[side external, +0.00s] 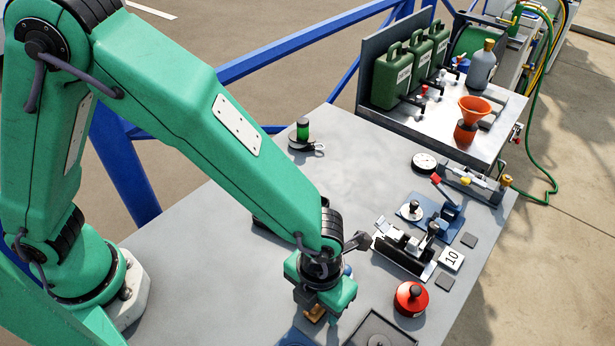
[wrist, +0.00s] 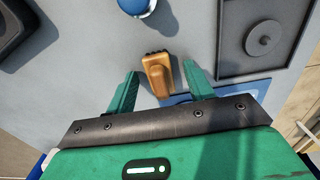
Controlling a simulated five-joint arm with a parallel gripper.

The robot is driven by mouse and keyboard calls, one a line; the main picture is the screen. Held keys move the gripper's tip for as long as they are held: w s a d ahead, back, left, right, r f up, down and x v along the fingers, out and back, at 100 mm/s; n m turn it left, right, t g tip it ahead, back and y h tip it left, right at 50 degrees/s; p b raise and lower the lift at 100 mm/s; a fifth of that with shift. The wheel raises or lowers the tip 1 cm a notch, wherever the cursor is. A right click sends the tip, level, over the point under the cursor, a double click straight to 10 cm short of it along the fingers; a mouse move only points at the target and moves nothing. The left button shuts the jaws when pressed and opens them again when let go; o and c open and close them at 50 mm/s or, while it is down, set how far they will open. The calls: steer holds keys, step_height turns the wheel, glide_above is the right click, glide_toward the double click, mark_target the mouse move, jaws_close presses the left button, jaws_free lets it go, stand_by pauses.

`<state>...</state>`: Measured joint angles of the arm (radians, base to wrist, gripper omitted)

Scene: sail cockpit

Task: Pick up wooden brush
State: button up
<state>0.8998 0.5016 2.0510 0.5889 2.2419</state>
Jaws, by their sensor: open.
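The wooden brush (wrist: 158,74) is a small orange-brown block with a ridged end, lying on the grey table. In the wrist view it sits between the two green fingers of my gripper (wrist: 158,88), with a gap on each side. In the side view my gripper (side external: 316,318) points down over the table's front part, and the brush (side external: 315,313) shows partly beneath it. My gripper is open and does not hold the brush. Part of the brush is hidden by my gripper in the side view.
A blue mat (wrist: 205,97) lies close to the brush's right. A dark square tray (wrist: 262,38) is further right. A blue-and-white round object (wrist: 137,6) is beyond the brush. A red round container (side external: 411,298) and a clamp fixture (side external: 405,247) stand right of my gripper.

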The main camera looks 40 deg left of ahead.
steer(key=shift+f, duration=0.15)
steer(key=shift+c, duration=0.4)
steer(key=c, duration=1)
steer(key=shift+r, duration=5.05)
